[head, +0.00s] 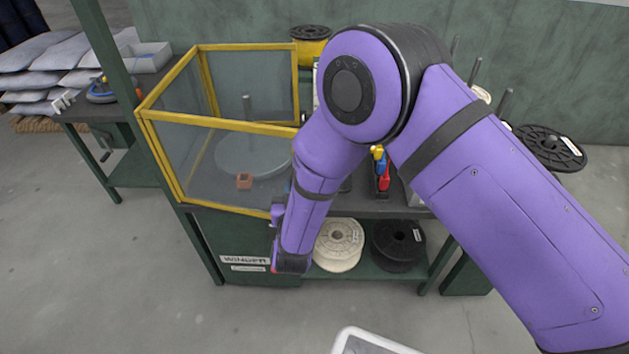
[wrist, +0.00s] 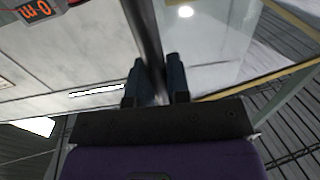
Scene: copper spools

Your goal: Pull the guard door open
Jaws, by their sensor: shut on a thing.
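The winder's guard (head: 218,123) has clear panels in a yellow frame, at left centre in the head view. Its front panel (head: 200,165), seemingly the guard door, stands in line with the frame, with no clear gap. My arm hides its right edge. Inside are a grey round plate with an upright post (head: 247,108) and a small copper-coloured block (head: 244,181). In the wrist view my gripper (wrist: 155,78) is shut around a dark bar (wrist: 147,30), seemingly the door handle. A clear panel with a yellow edge (wrist: 285,75) lies beside it. In the head view my arm hides the grip.
White (head: 338,244) and black spools (head: 398,245) sit on the shelf below. A yellow spool (head: 311,45) is behind the guard. Small coloured items (head: 381,170) stand right of my forearm. A side table (head: 100,108) is left.

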